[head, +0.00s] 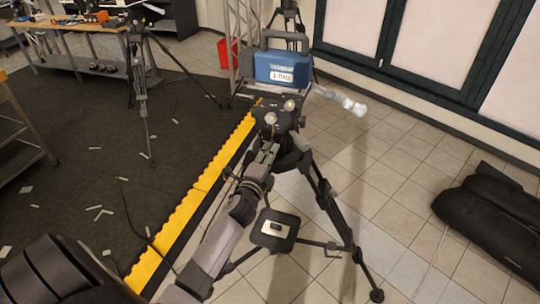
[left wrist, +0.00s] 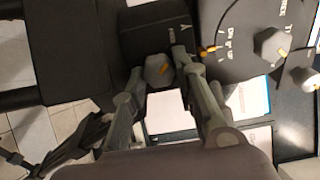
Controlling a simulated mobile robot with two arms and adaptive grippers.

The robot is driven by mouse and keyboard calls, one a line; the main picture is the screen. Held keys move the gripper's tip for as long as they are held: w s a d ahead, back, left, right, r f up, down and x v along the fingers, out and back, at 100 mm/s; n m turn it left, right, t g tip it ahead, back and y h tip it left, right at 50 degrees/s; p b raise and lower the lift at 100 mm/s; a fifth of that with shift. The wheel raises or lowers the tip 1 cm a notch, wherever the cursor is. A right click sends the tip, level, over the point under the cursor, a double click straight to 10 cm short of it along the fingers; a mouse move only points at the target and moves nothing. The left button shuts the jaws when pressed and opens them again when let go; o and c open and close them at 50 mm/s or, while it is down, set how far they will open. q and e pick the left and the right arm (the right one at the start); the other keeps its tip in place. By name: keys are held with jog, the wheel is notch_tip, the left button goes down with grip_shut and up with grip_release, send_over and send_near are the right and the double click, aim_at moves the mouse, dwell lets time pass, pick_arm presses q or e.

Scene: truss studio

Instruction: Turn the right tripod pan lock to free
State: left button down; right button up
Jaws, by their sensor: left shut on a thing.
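The tripod (head: 326,205) stands on the tiles with a dark head (head: 283,122) under a blue box. My left gripper (head: 271,136) reaches up to the near side of this head. A second grey knob (left wrist: 270,45) sits on a dark panel with a marked dial and an orange pointer, to the right of the fingers. The lettering beside the held knob is too small to read surely. My right gripper is not in view.
The blue box (head: 283,68) with a handle sits on the head. A pale grip (head: 342,100) sticks out to the right. A small dark platform (head: 275,230) lies low between the legs. A black bag (head: 492,215) lies at right. Yellow edging (head: 205,190) borders the dark mat.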

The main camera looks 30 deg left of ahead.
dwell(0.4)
pick_arm(q)
jog(key=c, duration=1.3)
grip_release()
jog(key=v, duration=0.8)
